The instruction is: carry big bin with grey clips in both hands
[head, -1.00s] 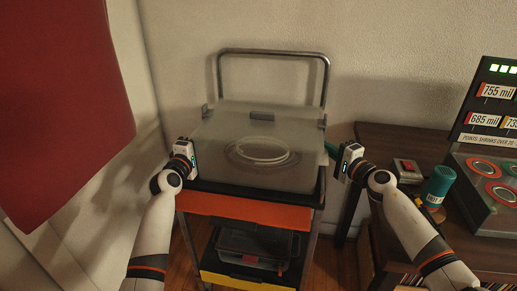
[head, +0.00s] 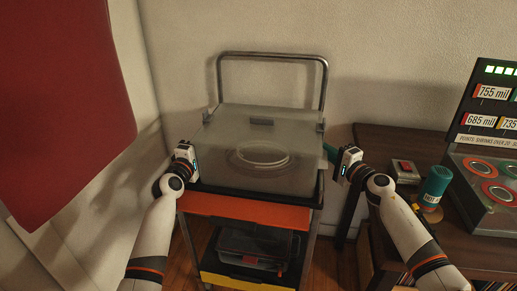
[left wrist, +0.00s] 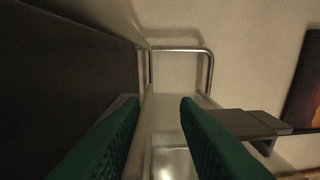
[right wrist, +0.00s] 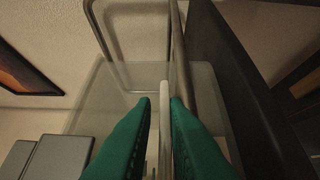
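The cart has a metal handle (head: 272,55) behind the bin and an orange front (head: 245,211). A lower shelf holds another bin (head: 250,245). A red panel (head: 65,100) hangs at left.

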